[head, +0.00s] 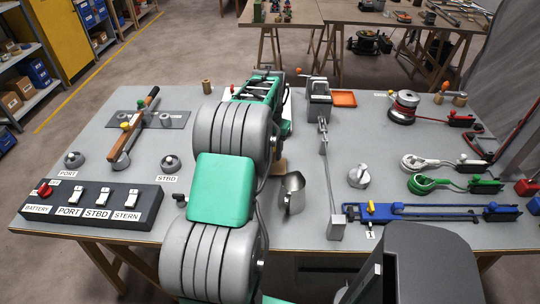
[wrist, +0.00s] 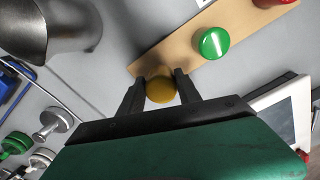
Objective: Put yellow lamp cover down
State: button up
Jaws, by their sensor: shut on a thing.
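In the wrist view my gripper (wrist: 160,88) is shut on the yellow lamp cover (wrist: 160,91), a small round dome between the two dark fingertips. The cover is at the near end of a tan wooden board (wrist: 190,48). I cannot tell whether it touches the board or is held above it. A green lamp cover (wrist: 214,43) with a white stripe sits on the board beyond it. A red one (wrist: 270,2) is cut off at the top edge. In the head view my arm hides the gripper, the yellow cover and most of the board (head: 279,167).
A metal jug (head: 292,192) stands close to the board, also at the wrist view's top left (wrist: 60,22). A white-framed panel (wrist: 285,115) is at the right there. A switch box (head: 95,204) is at the bench's left, and cables and a blue tool (head: 425,212) at its right.

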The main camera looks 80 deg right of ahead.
jog(key=shift+w+f, duration=0.1)
jog(key=shift+f, duration=1.3)
jog(key=shift+f, duration=0.25)
jog(key=o, duration=1.3)
jog(key=shift+r, duration=0.1)
